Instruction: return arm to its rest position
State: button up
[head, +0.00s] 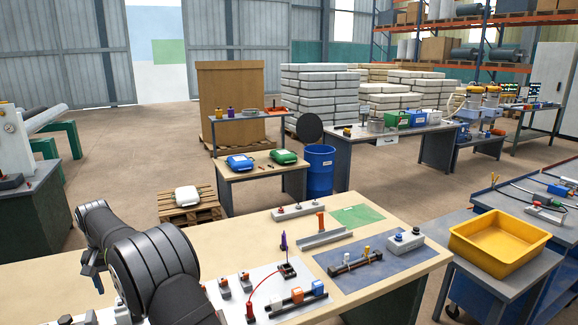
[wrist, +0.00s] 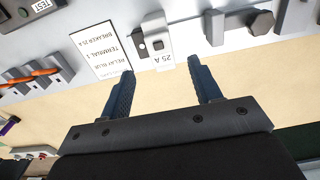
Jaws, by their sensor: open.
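My gripper (wrist: 161,75) shows in the wrist view with its two dark blue fingers apart and nothing between them. Beyond the fingertips is a pale panel with a small grey-and-white part (wrist: 157,38) beside a "25 A" label (wrist: 174,63). The fingers look clear of that part, but the exact gap is hard to judge. In the head view my black arm stands at the lower left, over the left part of the wooden bench (head: 236,229). My fingertips are not clearly seen there.
The bench holds a white panel with a red cable (head: 262,286), a blue mat (head: 395,268), a metal channel (head: 325,238) and a green sheet (head: 357,215). A yellow tray (head: 499,246) stands to the right.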

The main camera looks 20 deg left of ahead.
jog(key=shift+w+d+r, duration=0.1)
jog(key=shift+w+d, duration=0.05)
jog(key=shift+d, duration=0.45)
jog(key=shift+w+d+r, duration=0.15)
jog(key=shift+d, duration=0.5)
jog(key=shift+w+d+r, duration=0.1)
jog(key=shift+w+d, duration=0.05)
jog(key=shift+d, duration=0.45)
jog(key=o, duration=0.9)
jog(key=s+r+t+y, duration=0.1)
jog(key=s+r+y, duration=0.1)
jog(key=s+r, duration=0.6)
jog(key=s+r+y, duration=0.2)
jog(key=s+r, duration=0.3)
jog(key=r, duration=0.7)
jog(key=x, duration=0.9)
jog(key=shift+w+a+f, duration=0.15)
jog(key=shift+w, duration=0.1)
jog(key=v, duration=1)
jog(key=shift+s, duration=0.1)
